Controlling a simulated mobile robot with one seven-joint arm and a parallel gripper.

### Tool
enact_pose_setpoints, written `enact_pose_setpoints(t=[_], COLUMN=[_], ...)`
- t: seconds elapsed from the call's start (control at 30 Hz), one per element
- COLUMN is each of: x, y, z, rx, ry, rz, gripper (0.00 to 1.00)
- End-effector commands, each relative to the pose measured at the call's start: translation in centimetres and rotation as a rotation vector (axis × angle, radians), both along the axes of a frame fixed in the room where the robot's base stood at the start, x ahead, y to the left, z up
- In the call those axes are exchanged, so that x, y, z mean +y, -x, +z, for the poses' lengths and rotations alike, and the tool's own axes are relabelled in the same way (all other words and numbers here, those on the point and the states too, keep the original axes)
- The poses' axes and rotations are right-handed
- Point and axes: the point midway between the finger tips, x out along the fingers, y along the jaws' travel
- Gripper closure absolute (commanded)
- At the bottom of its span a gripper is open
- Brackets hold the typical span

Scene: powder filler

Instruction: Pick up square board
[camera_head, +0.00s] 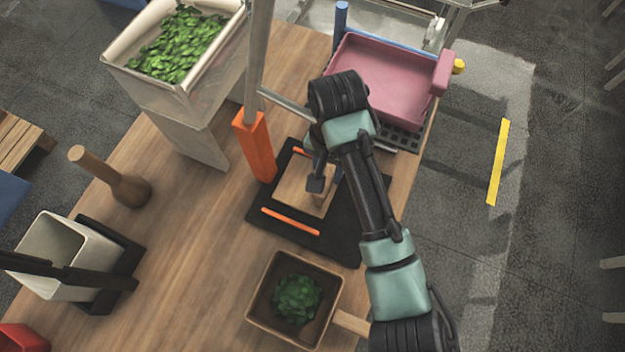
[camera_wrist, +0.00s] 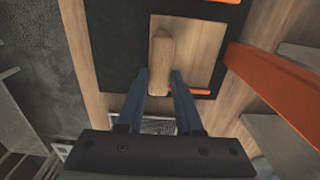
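The square board (camera_head: 296,190) is a light wooden square with a raised handle, lying on a black mat (camera_head: 264,213) with orange strips. In the wrist view the board (camera_wrist: 200,50) lies at the top centre, and its rounded wooden handle (camera_wrist: 160,62) points toward my gripper. My gripper (camera_wrist: 161,78) is open, with one blue finger on each side of the handle's near end. Gaps show between the fingers and the handle. In the head view my gripper (camera_head: 325,180) is over the board, and my arm hides its right part.
An orange post (camera_head: 254,147) stands close left of the mat. A pink tray (camera_head: 386,80) lies behind, and a square pan (camera_head: 262,325) with green leaves stands in front. A leaf-filled bin (camera_head: 200,85), a wooden pestle (camera_head: 125,187) and a white container (camera_head: 60,240) are left.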

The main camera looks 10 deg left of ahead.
Motion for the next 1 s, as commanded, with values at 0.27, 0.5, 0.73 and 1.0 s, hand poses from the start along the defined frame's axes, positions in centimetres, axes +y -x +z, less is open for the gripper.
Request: enact_pose_setpoints(t=[0.27, 0.5, 0.73, 1.0], x=[0.00, 0.00, 0.00, 0.00], y=[-0.01, -0.01, -0.01, -0.01], z=[0.02, 0.03, 0.03, 0.03], rx=[0.000, 0.000, -0.001, -0.001], ry=[0.000, 0.000, 0.000, 0.000], rz=[0.000, 0.000, 0.000, 0.000], gripper=[1.00, 1.00, 1.00, 1.00])
